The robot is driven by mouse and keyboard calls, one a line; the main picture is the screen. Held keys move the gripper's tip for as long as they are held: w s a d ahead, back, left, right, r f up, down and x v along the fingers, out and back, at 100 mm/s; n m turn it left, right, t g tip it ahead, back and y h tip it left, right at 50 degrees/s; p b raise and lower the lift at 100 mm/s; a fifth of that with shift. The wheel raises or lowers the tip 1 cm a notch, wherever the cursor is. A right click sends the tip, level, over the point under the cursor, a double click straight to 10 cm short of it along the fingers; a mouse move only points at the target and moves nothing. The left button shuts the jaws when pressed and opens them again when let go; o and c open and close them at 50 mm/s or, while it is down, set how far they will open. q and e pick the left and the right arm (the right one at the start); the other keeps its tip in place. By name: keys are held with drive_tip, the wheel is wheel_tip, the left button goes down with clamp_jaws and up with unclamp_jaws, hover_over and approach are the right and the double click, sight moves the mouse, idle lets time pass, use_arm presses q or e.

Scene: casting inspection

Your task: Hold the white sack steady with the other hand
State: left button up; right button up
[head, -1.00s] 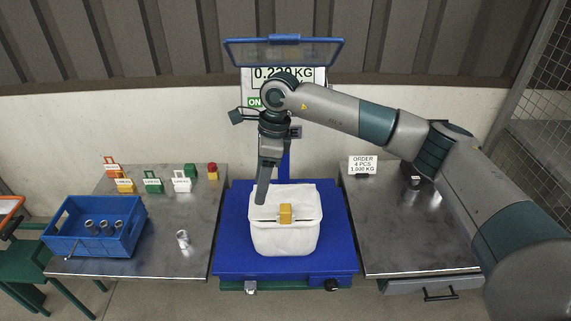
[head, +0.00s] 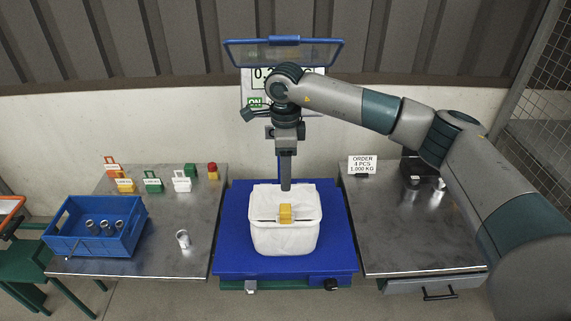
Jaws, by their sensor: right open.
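The white sack (head: 284,238) stands upright on the blue scale platform (head: 231,255), with a yellow block or clip (head: 285,213) at its upper front edge. My right gripper (head: 286,187) points down just above the back rim of the sack. It is open, though its fingers line up as one in this view; whether it touches the sack is hard to tell. My left gripper is not in view.
A blue crate (head: 66,243) with several metal castings stands on the left table; a single casting (head: 183,239) stands nearby. Several coloured tagged blocks line the back. The right table (head: 405,240) is mostly clear, with metal pieces at its back and an order sign (head: 362,164).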

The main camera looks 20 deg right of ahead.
drive_tip(key=p, duration=0.2)
hover_over(286, 208)
wheel_tip(286, 208, down, 6)
drive_tip(key=shift+a+f, duration=0.1)
wheel_tip(286, 208, down, 8)
drive_tip(key=p, duration=0.2)
drive_tip(key=shift+f+p, duration=0.25)
drive_tip(key=shift+p, duration=0.05)
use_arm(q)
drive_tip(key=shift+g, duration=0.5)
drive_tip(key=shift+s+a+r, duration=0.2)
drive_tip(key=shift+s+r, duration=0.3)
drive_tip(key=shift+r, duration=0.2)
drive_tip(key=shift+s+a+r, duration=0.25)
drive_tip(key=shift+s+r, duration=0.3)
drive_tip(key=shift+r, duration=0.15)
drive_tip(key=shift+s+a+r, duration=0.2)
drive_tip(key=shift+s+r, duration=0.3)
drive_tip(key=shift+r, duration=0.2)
use_arm(e)
drive_tip(key=shift+w+f, duration=0.1)
drive_tip(key=shift+f, duration=0.4)
drive_tip(key=shift+c, duration=0.6)
